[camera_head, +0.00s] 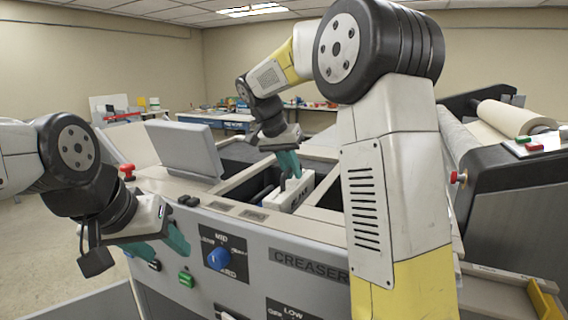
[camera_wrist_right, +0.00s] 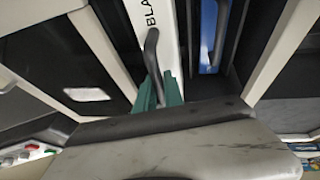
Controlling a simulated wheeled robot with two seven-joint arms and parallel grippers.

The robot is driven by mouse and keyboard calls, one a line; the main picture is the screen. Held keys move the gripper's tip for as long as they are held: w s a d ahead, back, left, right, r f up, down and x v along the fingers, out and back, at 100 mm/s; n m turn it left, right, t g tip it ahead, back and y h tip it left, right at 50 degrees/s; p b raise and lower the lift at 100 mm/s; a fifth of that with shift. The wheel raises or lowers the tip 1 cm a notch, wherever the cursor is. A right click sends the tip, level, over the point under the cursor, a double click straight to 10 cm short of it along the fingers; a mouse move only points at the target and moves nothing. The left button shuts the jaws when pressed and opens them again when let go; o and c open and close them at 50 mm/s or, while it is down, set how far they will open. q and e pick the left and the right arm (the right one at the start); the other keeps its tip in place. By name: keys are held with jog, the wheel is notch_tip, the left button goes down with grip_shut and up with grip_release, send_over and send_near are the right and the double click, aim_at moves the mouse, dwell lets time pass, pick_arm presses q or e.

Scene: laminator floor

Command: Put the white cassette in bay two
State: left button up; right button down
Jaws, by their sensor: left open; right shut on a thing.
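The white cassette (camera_head: 299,193) is partly down among the dark openings in the top of the grey machine (camera_head: 300,232). In the right wrist view, the white cassette (camera_wrist_right: 158,22) shows lettering starting "BLA" and a dark handle (camera_wrist_right: 152,55). My right gripper (camera_head: 290,168) is above it, its teal fingers (camera_wrist_right: 159,93) shut on the handle. The cassette's lower part is hidden inside the machine. Labels on the machine's top edge are too small to read, so I cannot tell which bay is two. My left gripper (camera_head: 170,240) is open and empty by the machine's front left.
A blue item (camera_wrist_right: 210,35) with a handle sits in an opening beside the cassette. A tilted grey screen (camera_head: 184,148) and a red button (camera_head: 127,172) stand left of the openings. A blue knob (camera_head: 219,258) is on the front panel. A roll machine (camera_head: 512,165) stands at right.

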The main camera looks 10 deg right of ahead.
jog(key=shift+f, duration=4.65)
jog(key=c, duration=1.4)
grip_release()
jog(key=shift+o, duration=0.2)
